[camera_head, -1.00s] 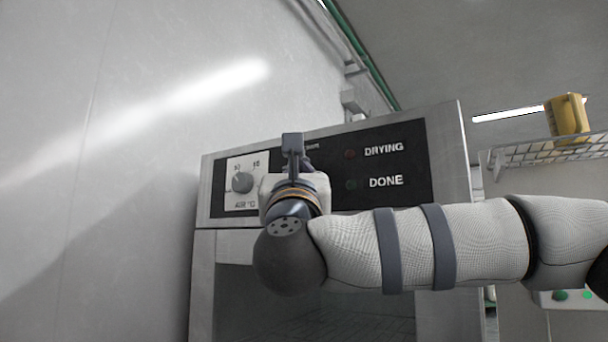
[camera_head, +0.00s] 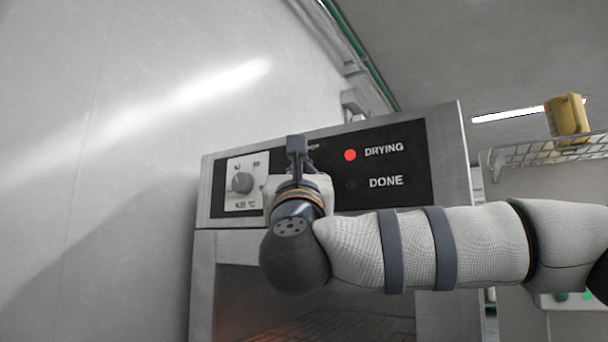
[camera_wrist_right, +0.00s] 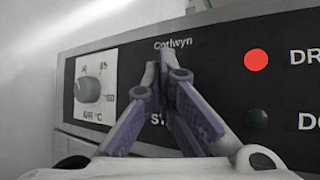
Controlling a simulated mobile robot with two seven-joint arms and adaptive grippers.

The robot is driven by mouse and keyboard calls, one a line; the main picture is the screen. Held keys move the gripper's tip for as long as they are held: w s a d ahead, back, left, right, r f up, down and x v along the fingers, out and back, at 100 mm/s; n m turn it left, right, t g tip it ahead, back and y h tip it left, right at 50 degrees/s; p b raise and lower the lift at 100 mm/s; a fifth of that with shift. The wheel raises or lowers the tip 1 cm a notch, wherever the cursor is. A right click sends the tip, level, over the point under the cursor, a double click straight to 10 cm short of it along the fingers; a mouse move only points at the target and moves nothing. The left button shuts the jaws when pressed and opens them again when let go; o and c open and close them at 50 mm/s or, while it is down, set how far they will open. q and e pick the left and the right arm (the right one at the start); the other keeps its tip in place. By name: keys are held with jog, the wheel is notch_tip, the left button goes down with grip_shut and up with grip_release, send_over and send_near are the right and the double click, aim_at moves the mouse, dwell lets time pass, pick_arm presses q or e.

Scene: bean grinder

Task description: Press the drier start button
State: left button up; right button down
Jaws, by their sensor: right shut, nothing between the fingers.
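The drier (camera_head: 205,260) stands ahead with a black control panel (camera_head: 408,190) across its top. The red DRYING light (camera_head: 350,155) is lit; it also shows in the right wrist view (camera_wrist_right: 256,60). The DONE light (camera_head: 351,185) is dark. My right gripper (camera_wrist_right: 162,62) is shut and empty, its fingertips up at the panel between the dial and the lights, just below the brand lettering. The start button is hidden behind the fingers; only part of its label shows. I cannot tell whether the fingers touch the panel. My left gripper is out of view.
A temperature dial (camera_head: 242,182) on a white plate is left of my gripper. The drier's chamber below the panel is open, with a faint red glow inside. A wire shelf (camera_head: 550,149) with a yellow container (camera_head: 567,116) is at the right. A plain wall is at left.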

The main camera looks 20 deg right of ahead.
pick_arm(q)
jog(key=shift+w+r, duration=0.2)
pick_arm(e)
jog(key=shift+s+a, duration=0.55)
jog(key=shift+a, duration=0.1)
pick_arm(q)
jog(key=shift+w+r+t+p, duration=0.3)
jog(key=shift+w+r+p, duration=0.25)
jog(key=shift+p, duration=0.05)
pick_arm(e)
jog(key=s+a, duration=0.1)
jog(key=a, duration=0.1)
jog(key=s+a, duration=0.2)
jog(key=shift+f, duration=0.1)
